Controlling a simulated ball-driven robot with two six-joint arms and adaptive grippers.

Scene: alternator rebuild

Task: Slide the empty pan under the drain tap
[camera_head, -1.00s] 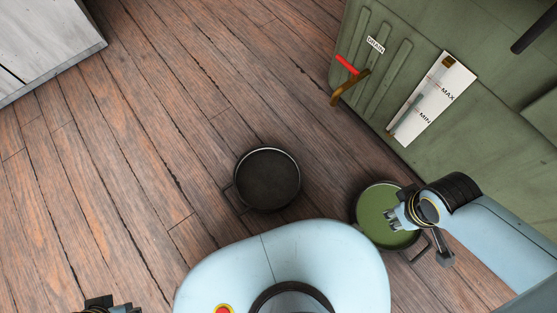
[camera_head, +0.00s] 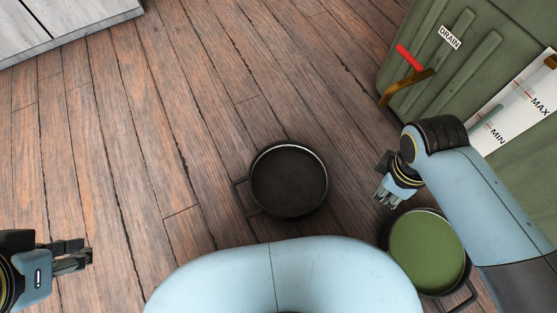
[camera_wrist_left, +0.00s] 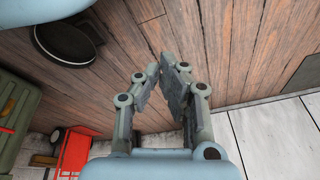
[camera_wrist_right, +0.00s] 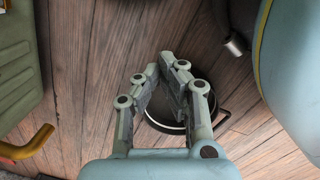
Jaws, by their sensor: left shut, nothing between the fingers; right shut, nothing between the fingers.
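The empty pan (camera_head: 289,182), dark and round with a side handle, sits on the floor ahead of my body. It shows behind the fingers in the right wrist view (camera_wrist_right: 160,122) and at upper left in the left wrist view (camera_wrist_left: 66,42). The drain tap (camera_head: 408,84), brass with a red lever, sticks out of the green tank, up and right of the pan; its pipe also shows in the right wrist view (camera_wrist_right: 36,143). My right gripper (camera_head: 386,198) is shut and empty, right of the empty pan. My left gripper (camera_head: 84,257) is shut and empty at far left.
A second pan (camera_head: 428,252) holding green liquid stands at lower right, partly hidden by my right arm. The green tank (camera_head: 466,62) has a DRAIN label and a MIN/MAX gauge. A grey cabinet (camera_head: 70,22) is at upper left. Floor between empty pan and tap is clear.

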